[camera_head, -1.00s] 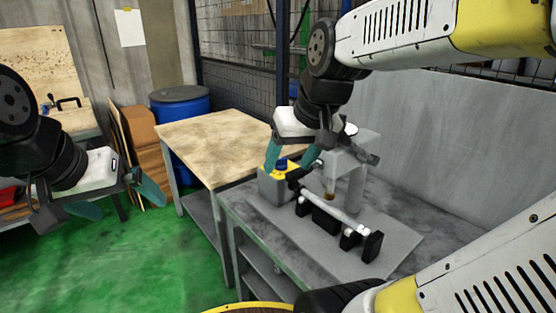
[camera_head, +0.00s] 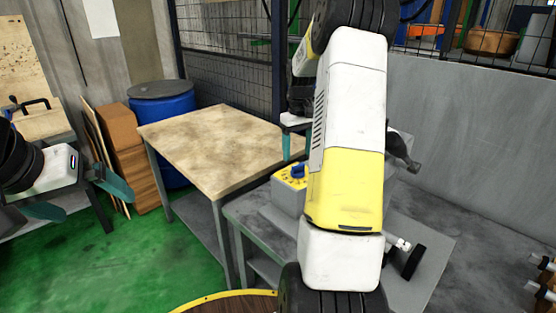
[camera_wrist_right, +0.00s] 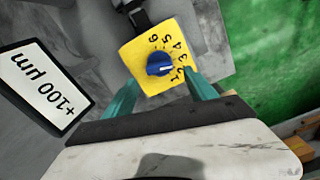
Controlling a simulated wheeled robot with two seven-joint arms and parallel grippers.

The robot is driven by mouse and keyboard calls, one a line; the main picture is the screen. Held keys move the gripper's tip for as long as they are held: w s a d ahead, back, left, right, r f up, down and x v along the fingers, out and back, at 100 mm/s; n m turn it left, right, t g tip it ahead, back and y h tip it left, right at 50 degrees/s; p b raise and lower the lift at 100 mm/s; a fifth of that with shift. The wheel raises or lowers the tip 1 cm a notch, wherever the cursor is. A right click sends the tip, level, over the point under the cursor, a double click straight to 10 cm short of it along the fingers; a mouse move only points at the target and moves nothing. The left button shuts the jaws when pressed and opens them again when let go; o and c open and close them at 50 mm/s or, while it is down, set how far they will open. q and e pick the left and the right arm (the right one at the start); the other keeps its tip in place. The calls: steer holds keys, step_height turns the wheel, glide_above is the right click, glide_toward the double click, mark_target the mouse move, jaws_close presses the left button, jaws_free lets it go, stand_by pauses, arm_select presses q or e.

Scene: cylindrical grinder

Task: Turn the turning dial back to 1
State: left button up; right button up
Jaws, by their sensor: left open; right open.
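The turning dial (camera_wrist_right: 160,64) is a blue knob on a yellow plate (camera_wrist_right: 142,53) numbered 1 to 6, seen in the right wrist view. I cannot tell for sure which number it points at. In the head view the dial (camera_head: 298,171) sits on a grey box at the bench's left end, left of my right arm. My right gripper (camera_wrist_right: 160,77) is open, its teal fingers on either side of the dial and apart from it; in the head view my arm mostly hides it. My left gripper (camera_head: 84,198) is open and empty at the far left.
A display reading "+100 µm" (camera_wrist_right: 45,87) lies left of the dial in the wrist view. The grinder bench (camera_head: 425,232) is partly hidden behind my right arm. A wooden-topped table (camera_head: 215,145) stands to its left, with a blue barrel (camera_head: 165,112) behind.

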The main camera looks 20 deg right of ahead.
mark_target(298, 164)
step_height(298, 164, down, 6)
steer(key=shift+r, duration=0.1)
steer(key=c, duration=1.3)
